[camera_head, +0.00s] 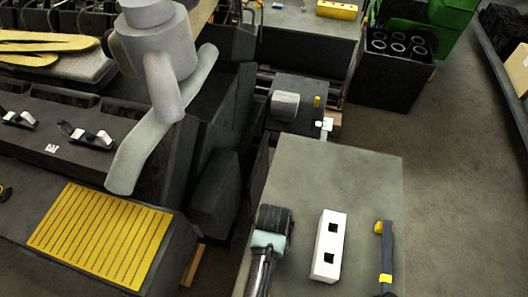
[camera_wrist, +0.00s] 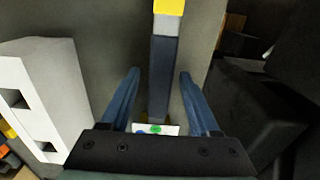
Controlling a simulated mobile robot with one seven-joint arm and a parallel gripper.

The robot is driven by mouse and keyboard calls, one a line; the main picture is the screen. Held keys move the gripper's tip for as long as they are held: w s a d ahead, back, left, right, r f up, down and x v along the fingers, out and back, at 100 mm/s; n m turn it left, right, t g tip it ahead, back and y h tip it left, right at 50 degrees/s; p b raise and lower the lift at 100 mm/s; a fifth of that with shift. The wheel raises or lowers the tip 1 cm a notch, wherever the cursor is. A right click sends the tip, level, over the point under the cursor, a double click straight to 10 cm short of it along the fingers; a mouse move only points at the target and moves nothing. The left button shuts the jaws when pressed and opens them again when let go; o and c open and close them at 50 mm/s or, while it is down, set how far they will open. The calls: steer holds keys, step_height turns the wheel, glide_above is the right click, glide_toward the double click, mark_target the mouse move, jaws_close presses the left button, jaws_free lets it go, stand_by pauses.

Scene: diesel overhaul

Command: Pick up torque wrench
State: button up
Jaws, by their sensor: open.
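In the wrist view, a dark grey bar with a yellow end (camera_wrist: 160,75), which looks like the torque wrench, lies on the grey table top (camera_wrist: 110,25). My gripper (camera_wrist: 158,75) is open, with one blue finger on each side of the bar. I cannot tell whether either finger touches it. The near part of the bar is hidden by a small white card with coloured dots and by the gripper's body. In the head view, my gripper (camera_head: 272,220) seems to be the dark shape on the table's left side; its fingers and the bar are hidden there.
A white block with two square holes (camera_head: 329,245) stands beside my gripper and shows in the wrist view (camera_wrist: 45,90). A yellow and dark tool (camera_head: 385,250) lies right of it. The far table top (camera_head: 345,170) is clear. Dark machinery (camera_head: 218,190) stands close on the left.

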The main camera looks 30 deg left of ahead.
steer(key=shift+f, duration=0.15)
jaws_close()
stand_by(1.4)
